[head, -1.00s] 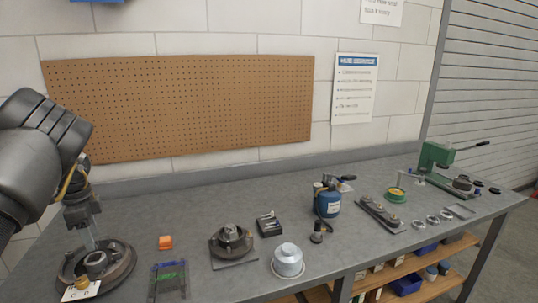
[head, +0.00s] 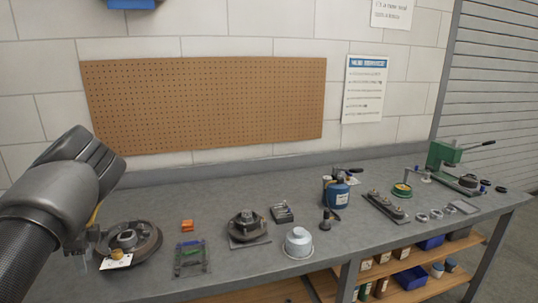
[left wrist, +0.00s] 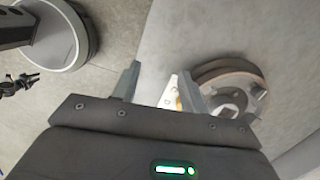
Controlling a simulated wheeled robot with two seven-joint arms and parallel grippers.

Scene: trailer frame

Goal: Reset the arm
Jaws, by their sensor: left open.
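My left arm comes in from the left in the head view. Its gripper (head: 92,260) is at the left end of the bench, partly hidden by my forearm. It is just left of a round dark hub or drum (head: 146,240) with a white tag (head: 116,262) on it. In the left wrist view the two fingers (left wrist: 150,85) are apart with nothing held between them. The drum (left wrist: 232,90) shows beyond the right finger, with the bench edge and the floor to the left. My right gripper is not seen in the head view.
The bench's back strip is clear.

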